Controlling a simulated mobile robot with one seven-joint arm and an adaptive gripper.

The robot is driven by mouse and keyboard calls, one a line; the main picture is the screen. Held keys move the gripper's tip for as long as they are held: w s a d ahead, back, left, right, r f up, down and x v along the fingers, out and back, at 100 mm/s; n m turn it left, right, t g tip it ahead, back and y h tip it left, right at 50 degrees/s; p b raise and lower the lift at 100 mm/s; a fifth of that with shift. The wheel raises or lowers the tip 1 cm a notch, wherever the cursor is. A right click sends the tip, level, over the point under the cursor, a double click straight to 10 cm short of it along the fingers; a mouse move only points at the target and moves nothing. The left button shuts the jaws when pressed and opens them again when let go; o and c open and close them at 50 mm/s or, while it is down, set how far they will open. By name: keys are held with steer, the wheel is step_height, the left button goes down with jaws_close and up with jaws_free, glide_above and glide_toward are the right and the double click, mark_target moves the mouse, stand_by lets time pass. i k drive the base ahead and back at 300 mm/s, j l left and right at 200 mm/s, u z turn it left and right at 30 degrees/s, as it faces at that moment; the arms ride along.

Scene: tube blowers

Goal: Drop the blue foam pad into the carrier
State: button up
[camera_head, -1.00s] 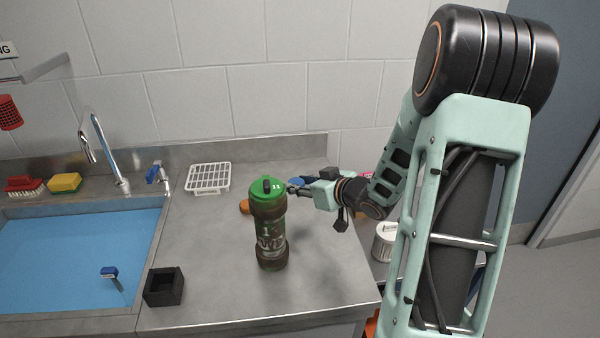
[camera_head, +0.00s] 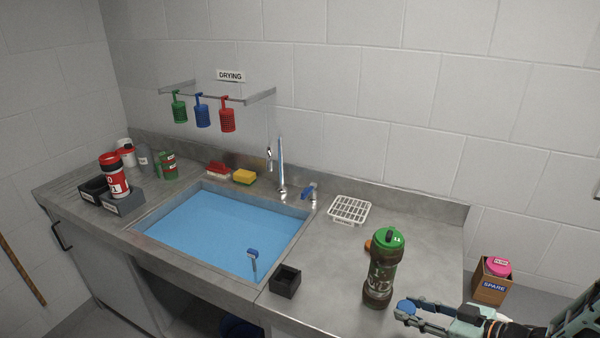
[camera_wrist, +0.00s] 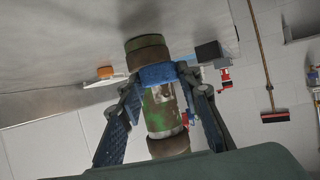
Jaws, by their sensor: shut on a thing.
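A worn green carrier (camera_head: 378,282) with brown end bands and a green lid stands upright on the right of the counter. My gripper (camera_head: 402,313) is at the lower right of the head view, to the right of the carrier. It is shut on the round blue foam pad (camera_head: 406,305). In the wrist view the blue pad (camera_wrist: 156,73) sits between the fingertips (camera_wrist: 160,78), with the carrier (camera_wrist: 162,112) behind it. Whether the pad touches the carrier I cannot tell. The carrier's lid is hidden in the wrist view.
A sink (camera_head: 220,228) of blue water lies left of the carrier. A black open box (camera_head: 285,282) stands at the counter's front edge. A white rack (camera_head: 349,210) and an orange item (camera_head: 368,246) are behind.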

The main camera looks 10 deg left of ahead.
mark_target(122, 189)
steer(key=j+u, duration=0.35)
steer(key=j, duration=0.9)
steer(key=j+u, duration=0.1)
steer(key=j, duration=0.25)
steer(key=i+j+u, duration=0.15)
steer(key=j, duration=0.15)
steer(key=i+j+u, duration=0.35)
steer(key=i+j, duration=0.1)
steer(key=j, duration=0.1)
